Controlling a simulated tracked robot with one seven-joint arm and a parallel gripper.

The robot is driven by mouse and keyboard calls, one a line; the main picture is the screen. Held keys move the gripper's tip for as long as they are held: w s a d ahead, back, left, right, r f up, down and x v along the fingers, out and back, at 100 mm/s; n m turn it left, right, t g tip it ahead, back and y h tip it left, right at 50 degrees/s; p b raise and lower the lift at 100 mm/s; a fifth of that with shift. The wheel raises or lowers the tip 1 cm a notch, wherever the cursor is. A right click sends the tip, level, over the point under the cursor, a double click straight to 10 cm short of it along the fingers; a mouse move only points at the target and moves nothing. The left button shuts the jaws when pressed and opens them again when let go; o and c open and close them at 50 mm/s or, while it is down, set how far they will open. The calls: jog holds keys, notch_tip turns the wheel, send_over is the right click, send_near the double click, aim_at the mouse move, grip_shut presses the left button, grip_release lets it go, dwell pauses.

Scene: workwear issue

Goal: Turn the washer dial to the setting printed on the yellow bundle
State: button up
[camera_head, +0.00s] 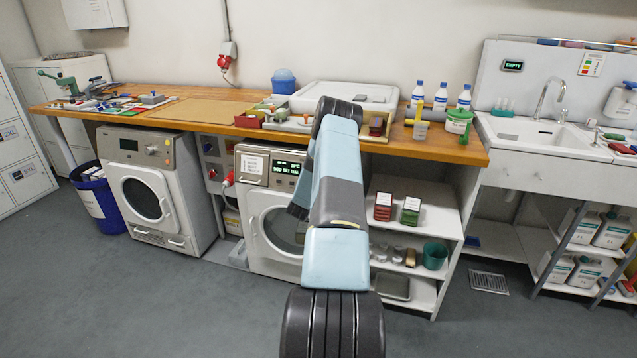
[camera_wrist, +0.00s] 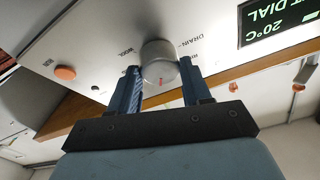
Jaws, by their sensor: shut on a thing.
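The washer dial (camera_wrist: 159,60) is a round grey knob on the pale control panel in the wrist view. My gripper (camera_wrist: 160,72) is shut on it, one blue finger on each side. A small red mark shows on the knob's near side. The display (camera_wrist: 281,19) shows 20°C and the end of a line with DIAL. I cannot make out a yellow bundle.
An orange button (camera_wrist: 65,72) sits left of the dial on the panel. The wooden worktop (camera_head: 440,147) overhangs the machines. A second washer (camera_head: 150,195) stands left. Open shelves (camera_head: 425,220) with boxes are right of my arm. The floor (camera_head: 200,310) in front is clear.

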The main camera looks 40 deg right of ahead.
jog(key=shift+w+a+m+g, duration=0.1)
jog(key=shift+m+g, duration=0.2)
jog(key=shift+m, duration=0.65)
jog(key=shift+w+a+m+g, duration=0.1)
jog(key=shift+m+g, duration=0.2)
jog(key=shift+m, duration=0.65)
jog(key=o, duration=1)
jog(key=shift+d, duration=0.1)
jog(key=shift+o, duration=0.2)
jog(key=v, duration=1.3)
jog(key=shift+a+f, duration=0.2)
jog(key=shift+a, duration=0.25)
